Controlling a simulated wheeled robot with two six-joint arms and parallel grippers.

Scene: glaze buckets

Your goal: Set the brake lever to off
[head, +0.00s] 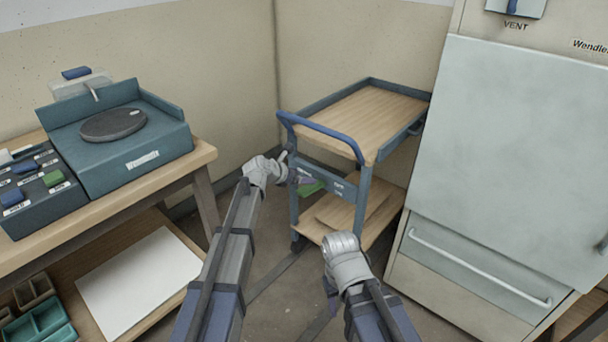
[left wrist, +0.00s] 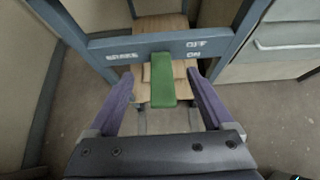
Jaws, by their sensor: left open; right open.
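The green brake lever (left wrist: 162,82) stands out from the blue cross panel (left wrist: 110,46) of the cart, which reads BRAKE at left, with OFF above ON at right. In the left wrist view the open purple fingers of my left gripper (left wrist: 160,76) lie on either side of the lever, with a gap on both sides. In the head view the lever (head: 312,188) shows just right of my left gripper (head: 294,176), partly hidden by it. My right gripper (head: 343,246) is open, lower and in front of the cart; its fingers are mostly hidden.
The cart (head: 365,112) has a blue push handle (head: 322,134) above my left gripper and an empty wooden top. A kiln-like cabinet (head: 510,150) stands close on the right. A workbench (head: 110,205) with a turntable unit (head: 125,140) is at left. Floor shows between.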

